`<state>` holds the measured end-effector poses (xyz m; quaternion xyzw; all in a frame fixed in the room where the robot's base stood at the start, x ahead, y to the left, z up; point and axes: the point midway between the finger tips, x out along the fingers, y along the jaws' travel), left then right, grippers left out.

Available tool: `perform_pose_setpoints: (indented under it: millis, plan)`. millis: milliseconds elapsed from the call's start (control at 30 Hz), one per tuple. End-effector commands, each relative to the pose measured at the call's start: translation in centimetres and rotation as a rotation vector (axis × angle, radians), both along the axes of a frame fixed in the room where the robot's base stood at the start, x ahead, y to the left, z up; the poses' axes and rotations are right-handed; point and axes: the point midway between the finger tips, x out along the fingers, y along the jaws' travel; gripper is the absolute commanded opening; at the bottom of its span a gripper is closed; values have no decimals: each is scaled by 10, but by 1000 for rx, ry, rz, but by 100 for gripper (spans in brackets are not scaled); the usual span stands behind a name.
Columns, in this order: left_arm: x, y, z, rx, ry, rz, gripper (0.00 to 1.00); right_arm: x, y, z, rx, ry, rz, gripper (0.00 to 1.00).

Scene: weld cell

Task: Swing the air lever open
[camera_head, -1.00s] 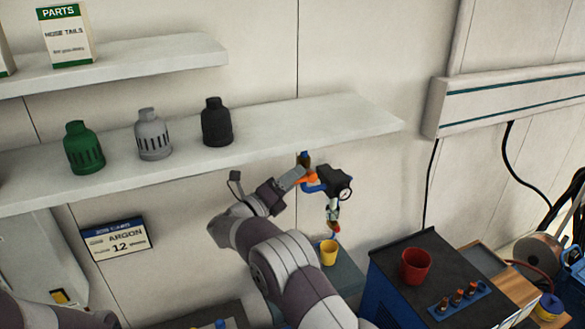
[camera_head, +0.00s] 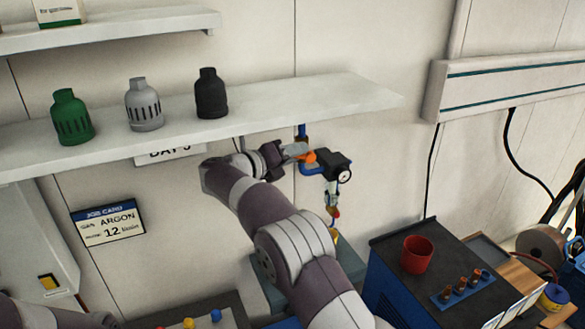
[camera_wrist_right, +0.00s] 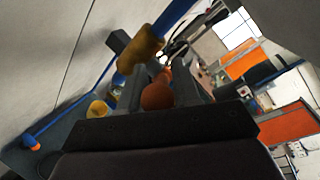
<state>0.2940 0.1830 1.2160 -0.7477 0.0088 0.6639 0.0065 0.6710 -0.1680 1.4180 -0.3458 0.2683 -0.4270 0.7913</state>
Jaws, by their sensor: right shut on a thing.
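The air lever's orange end (camera_head: 310,156) shows beside the blue pipe fitting (camera_head: 313,169) under the shelf, left of a black regulator (camera_head: 333,164) with a round gauge. My right gripper (camera_head: 303,152) reaches it from the left and is shut on the lever. In the right wrist view the lever's orange end (camera_wrist_right: 158,95) sits between the fingers. A brass-coloured valve body (camera_wrist_right: 140,52) on a blue pipe (camera_wrist_right: 172,16) is just beyond it. The fingers partly hide the lever. My left gripper is out of view.
A white shelf (camera_head: 290,107) with green, grey and black bottles runs close above my right gripper. A dark-topped blue cabinet (camera_head: 385,250) with a red cup (camera_head: 416,254) stands at the lower right. The wall behind carries a job card (camera_head: 107,222).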

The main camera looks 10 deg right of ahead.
Motion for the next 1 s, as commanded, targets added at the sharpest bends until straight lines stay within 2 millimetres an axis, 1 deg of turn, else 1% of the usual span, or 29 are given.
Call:
perform_pose_setpoints:
  millis: [267, 300, 333, 567, 667, 767, 900, 1000]
  plan:
    - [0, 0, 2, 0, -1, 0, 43, 0, 1, 4, 9, 0, 3, 0]
    - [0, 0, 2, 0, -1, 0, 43, 0, 1, 4, 10, -1, 3, 38]
    - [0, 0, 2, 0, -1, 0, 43, 0, 0, 4, 9, 0, 3, 43]
    - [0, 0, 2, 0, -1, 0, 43, 0, 0, 3, 9, 1, 2, 43]
    - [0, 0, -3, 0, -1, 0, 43, -2, 5, 1, 9, 0, 3, 43]
    - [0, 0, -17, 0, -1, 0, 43, -10, 20, -1, 10, -1, 5, 43]
    - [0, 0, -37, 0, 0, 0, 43, -29, 54, 3, 11, -3, 7, 43]
    - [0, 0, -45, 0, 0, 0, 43, -42, 77, 9, 10, -1, 6, 43]
